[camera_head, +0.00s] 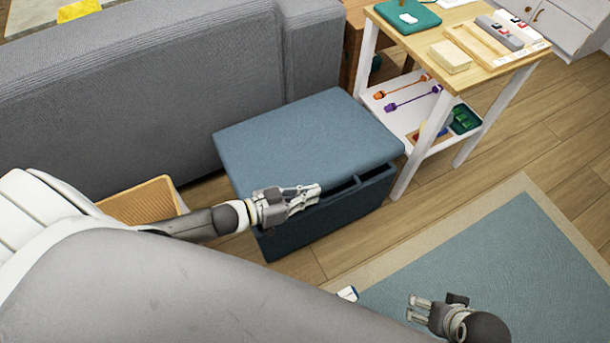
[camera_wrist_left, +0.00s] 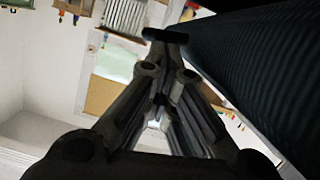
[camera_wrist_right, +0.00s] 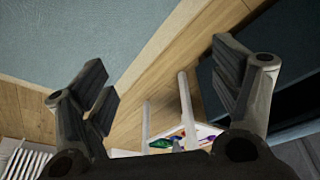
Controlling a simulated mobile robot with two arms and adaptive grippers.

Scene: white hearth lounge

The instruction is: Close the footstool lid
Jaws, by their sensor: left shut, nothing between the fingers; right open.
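The blue footstool (camera_head: 330,220) stands against the grey sofa. Its padded lid (camera_head: 310,130) is tilted slightly up, with a dark gap along the front edge toward the right corner. My left gripper (camera_head: 312,194) is shut and empty at the lid's front edge; I cannot tell whether it touches. In the left wrist view, its fingertips (camera_wrist_left: 165,38) are together beside a dark ribbed surface, apparently the lid (camera_wrist_left: 265,75). My right gripper (camera_head: 415,307) is open and empty, over the rug in front of the footstool. Its spread fingers (camera_wrist_right: 165,85) show in the right wrist view.
A white side table with a wooden top (camera_head: 470,45) stands close to the footstool's right, with toys on its lower shelf (camera_head: 400,105). A wooden crate-like object (camera_head: 143,200) is at the left. The blue rug (camera_head: 490,265) lies in front, mostly clear.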

